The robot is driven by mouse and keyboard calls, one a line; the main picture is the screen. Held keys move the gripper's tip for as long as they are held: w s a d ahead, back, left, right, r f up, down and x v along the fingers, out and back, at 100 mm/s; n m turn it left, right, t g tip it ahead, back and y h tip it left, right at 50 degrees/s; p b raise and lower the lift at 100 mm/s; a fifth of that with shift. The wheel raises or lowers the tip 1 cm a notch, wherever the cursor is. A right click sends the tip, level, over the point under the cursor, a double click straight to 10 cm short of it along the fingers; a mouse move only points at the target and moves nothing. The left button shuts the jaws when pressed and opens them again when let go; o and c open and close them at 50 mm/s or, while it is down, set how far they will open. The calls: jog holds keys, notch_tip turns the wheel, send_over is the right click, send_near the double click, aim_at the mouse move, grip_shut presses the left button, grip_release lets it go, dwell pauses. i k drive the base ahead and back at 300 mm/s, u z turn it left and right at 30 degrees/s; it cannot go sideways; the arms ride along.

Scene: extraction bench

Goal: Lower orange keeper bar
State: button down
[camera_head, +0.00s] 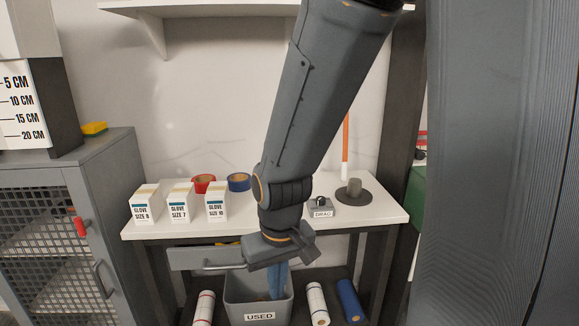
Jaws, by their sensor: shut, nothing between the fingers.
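A thin upright bar (346,138), orange above and white at its lower end, shows at the back of the bench, just right of my arm. It is the only orange bar I can make out, and my arm may hide part of it. My gripper (278,256) points down in front of the bench, over the grey USED bin (259,314), lower and to the left of the bar and apart from it. Its fingers are shut and mostly hidden by its own body. A blue limp thing (278,283) shows below it at the bin.
The white bench (150,231) holds glove boxes (179,207), tape rolls (239,182), a small DRAC-labelled block (320,208) and a dark round base with a knob (354,191). A grey mesh cabinet (110,170) stands left. Rolls (317,303) flank the bin.

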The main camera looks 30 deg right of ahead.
aim_at(346, 124)
jog(key=z, duration=0.45)
jog(key=i, duration=1.6)
jog(key=z, duration=0.1)
